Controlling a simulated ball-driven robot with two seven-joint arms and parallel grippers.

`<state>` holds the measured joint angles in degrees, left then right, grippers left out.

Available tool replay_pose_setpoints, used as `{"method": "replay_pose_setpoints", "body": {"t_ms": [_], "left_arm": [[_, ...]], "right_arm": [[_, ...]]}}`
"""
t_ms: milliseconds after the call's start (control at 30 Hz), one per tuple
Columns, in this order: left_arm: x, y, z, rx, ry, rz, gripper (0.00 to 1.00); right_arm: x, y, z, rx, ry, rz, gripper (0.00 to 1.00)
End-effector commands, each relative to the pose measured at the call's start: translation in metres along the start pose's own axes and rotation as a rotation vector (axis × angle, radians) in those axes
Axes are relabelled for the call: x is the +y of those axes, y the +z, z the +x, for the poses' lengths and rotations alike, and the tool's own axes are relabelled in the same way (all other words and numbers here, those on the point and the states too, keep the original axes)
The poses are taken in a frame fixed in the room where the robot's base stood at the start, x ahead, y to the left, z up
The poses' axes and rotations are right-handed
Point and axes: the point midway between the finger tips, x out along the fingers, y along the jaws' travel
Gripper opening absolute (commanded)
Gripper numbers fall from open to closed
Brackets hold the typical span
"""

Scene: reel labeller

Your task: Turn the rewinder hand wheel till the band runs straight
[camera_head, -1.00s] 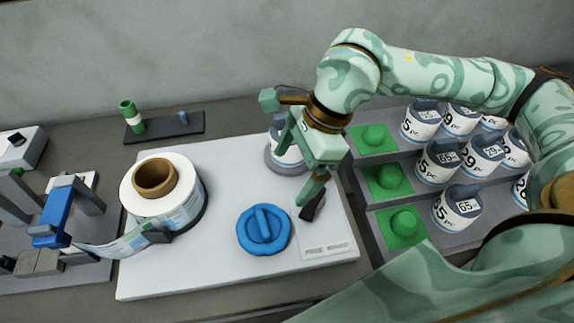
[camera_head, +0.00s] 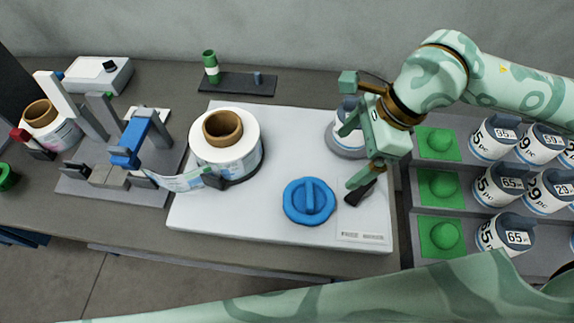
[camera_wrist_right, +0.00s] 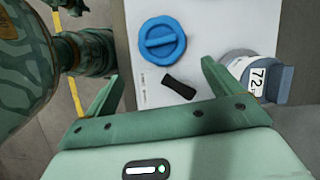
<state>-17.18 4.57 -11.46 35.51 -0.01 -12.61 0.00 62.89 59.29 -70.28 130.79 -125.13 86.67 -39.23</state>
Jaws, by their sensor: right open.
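The blue hand wheel (camera_head: 309,214) with a raised bar grip lies on the white rewinder base (camera_head: 285,140). It also shows in the right wrist view (camera_wrist_right: 161,32). The label reel (camera_head: 247,150) with its brown core stands on the base to the left of the wheel. The printed band (camera_head: 180,181) runs from the reel left to the blue-topped labeller (camera_head: 131,141) and looks slanted and sagging. My right gripper (camera_head: 348,157) is open and empty, above the base to the right of the wheel; it also shows in the wrist view (camera_wrist_right: 160,75). My left gripper is out of view.
A black bar (camera_wrist_right: 178,87) lies on the base beside the wheel. A 72-labelled pot (camera_wrist_right: 245,72) stands near the gripper's finger. Several labelled pots and green pads (camera_head: 438,184) fill the rack at right. A green-and-white roller (camera_head: 210,68) stands at the back.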

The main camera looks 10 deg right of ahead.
Motion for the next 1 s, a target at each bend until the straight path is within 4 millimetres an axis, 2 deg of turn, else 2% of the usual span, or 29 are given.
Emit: {"method": "replay_pose_setpoints", "body": {"t_ms": [167,400,600,800,1000], "left_arm": [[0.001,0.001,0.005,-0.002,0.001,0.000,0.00],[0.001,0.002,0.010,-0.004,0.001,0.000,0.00],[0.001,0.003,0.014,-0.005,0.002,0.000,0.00],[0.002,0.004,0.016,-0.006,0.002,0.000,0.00],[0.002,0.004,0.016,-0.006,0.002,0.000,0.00]], "right_arm": [[0.001,-0.001,0.031,0.001,0.007,0.000,0.91],[0.002,-0.002,0.093,0.001,0.007,0.001,0.91],[0.002,-0.001,0.137,0.001,0.006,0.001,0.91],[0.001,-0.002,0.159,0.001,0.003,0.001,0.91],[0.001,-0.001,0.163,0.001,0.002,0.000,0.91]]}}
